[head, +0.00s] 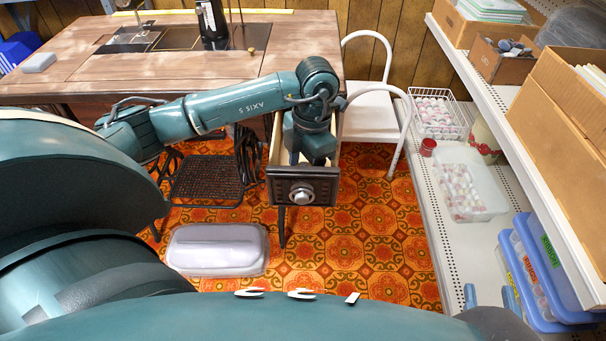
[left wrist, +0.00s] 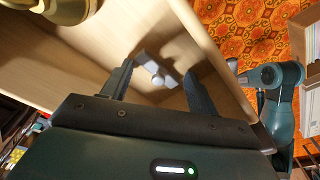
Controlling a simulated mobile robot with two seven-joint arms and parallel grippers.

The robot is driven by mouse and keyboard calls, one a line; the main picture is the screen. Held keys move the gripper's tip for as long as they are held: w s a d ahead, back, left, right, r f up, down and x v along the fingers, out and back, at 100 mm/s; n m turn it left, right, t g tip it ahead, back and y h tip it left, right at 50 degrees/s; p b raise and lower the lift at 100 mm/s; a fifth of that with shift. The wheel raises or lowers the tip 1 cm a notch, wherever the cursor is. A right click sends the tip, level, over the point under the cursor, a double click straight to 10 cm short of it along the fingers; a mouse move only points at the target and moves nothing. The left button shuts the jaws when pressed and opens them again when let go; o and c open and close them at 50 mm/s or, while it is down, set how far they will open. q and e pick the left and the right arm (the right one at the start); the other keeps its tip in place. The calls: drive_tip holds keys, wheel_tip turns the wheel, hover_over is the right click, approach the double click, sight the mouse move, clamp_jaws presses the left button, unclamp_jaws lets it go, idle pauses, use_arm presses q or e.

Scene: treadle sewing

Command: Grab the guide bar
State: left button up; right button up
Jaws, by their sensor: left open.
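The drawer's wooden walls close in around the left gripper. A sewing table (head: 110,55) stands behind, with a white chair (head: 370,115) to the right. A lidded plastic box (head: 217,248) lies on the patterned floor. Shelves (head: 480,260) with bins and boxes line the right side.

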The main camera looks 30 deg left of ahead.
use_arm(q)
drive_tip(key=shift+c, duration=0.2)
clamp_jaws()
idle(0.4)
